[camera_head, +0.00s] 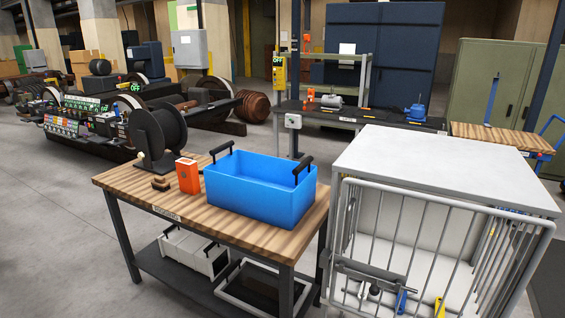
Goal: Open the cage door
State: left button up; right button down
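A cage (440,165) with a white top stands at the front right. Its barred door (428,235) faces me, with grey vertical bars. The door looks closed, though its lower part runs out of the picture. A dark latch bar (370,274) with a small knob crosses the door's lower left. Behind the bars, a blue item (401,301) and a yellow item (439,307) show at the bottom of the cage; I cannot tell what they are. Neither of my grippers is in the picture.
A wooden-topped table (130,190) stands left of the cage, close to it. It carries a blue crate (262,192) with black handles, an orange box (188,176) and a black spool (158,135). Grey floor (50,230) is open at the left.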

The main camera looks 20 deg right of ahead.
aim_at(400, 280)
jog(key=k+j+z, duration=0.1)
jog(key=z, duration=1.55)
